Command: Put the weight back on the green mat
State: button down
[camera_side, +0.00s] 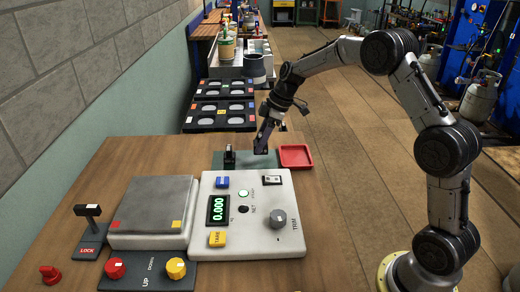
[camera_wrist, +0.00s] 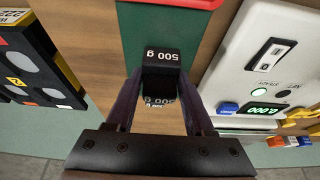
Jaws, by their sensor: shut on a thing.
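The black weight (camera_wrist: 161,58) marked "500 g" is between the two fingers of my gripper (camera_wrist: 160,85) in the wrist view. The gripper is shut on it. The green mat (camera_wrist: 137,30) lies beneath and beyond the weight, which overlaps its near edge in that view. In the side view my gripper (camera_side: 262,147) is low over the green mat (camera_side: 246,162). A small dark upright piece (camera_side: 229,157) shows at the mat's left part there. I cannot tell how it relates to the held weight, or whether the held weight touches the mat.
A red tray (camera_side: 296,155) sits right of the mat. The scale panel (camera_side: 245,213), reading 0.000, and its grey plate (camera_side: 152,205) are in front. Black trays (camera_side: 220,115) stand behind. A lock lever (camera_side: 88,225) and knobs are at the front left.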

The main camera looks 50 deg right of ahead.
jog(key=shift+w+f, duration=0.2)
jog(key=shift+f, duration=1.4)
jog(key=shift+f, duration=0.15)
jog(key=shift+c, duration=1.4)
grip_release()
jog(key=shift+f, duration=0.1)
jog(key=shift+s, duration=0.1)
